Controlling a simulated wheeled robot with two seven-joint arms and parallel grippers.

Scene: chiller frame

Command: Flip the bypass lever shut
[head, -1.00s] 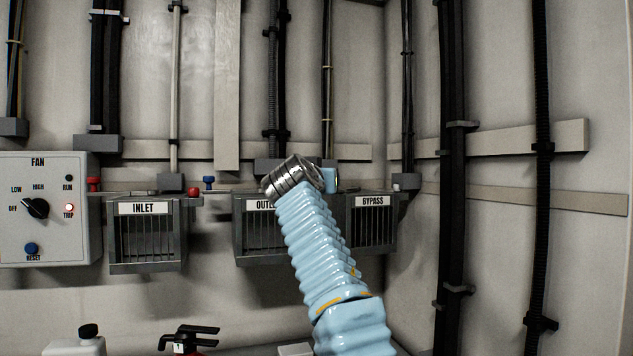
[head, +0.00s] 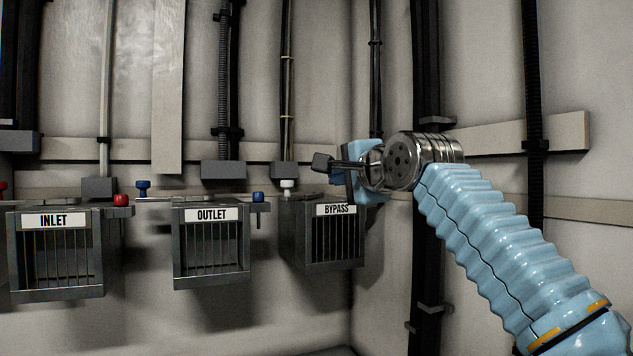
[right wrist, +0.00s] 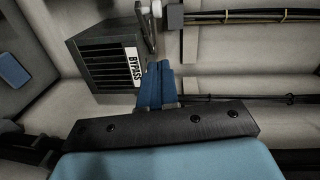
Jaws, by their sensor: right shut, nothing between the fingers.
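The bypass box (head: 335,240) is a dark grey cage with a white BYPASS label on the corner wall. A white knob (head: 287,184) stands upright at its upper left. Anything at the box's upper right is hidden behind my gripper. My right gripper (head: 349,173) is in front of the box's upper right. Its blue fingers (right wrist: 160,85) are together and empty, close to the box near the label. I cannot tell whether they touch it. My left gripper is not in view.
To the left are the outlet box (head: 211,250) with blue knobs and the inlet box (head: 56,255) with red knobs. Dark vertical pipes (head: 427,70) run up the right wall behind my right arm. The space below the boxes is clear.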

